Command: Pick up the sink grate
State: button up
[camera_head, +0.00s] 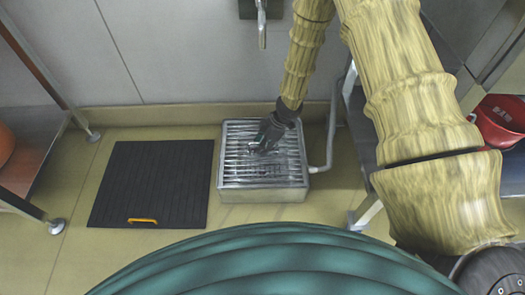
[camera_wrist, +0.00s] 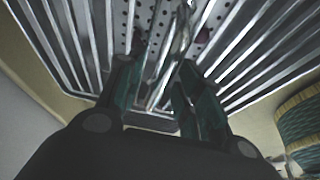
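The sink grate (camera_head: 262,168) is a square of parallel silver metal bars on top of a low metal floor sink (camera_head: 262,196) near the back wall. In the wrist view, the grate's bars (camera_wrist: 262,55) fill the upper part, with a perforated surface showing behind them. My gripper (camera_head: 257,147) is over the middle of the grate, pointing down and to the left. In the wrist view my gripper (camera_wrist: 163,72) has its two dark fingers apart. Shiny metal shows between and beyond the fingertips; I cannot tell whether they touch it.
A black ribbed mat (camera_head: 152,183) with a yellow handle lies on the floor left of the sink. A pipe (camera_head: 331,125) runs along the sink's right side. Metal shelf legs stand at left and right. A faucet (camera_head: 262,25) hangs on the wall above. A red container (camera_head: 500,120) sits at right.

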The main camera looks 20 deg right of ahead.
jog(key=shift+f, duration=0.1)
dwell(0.3)
grip_shut()
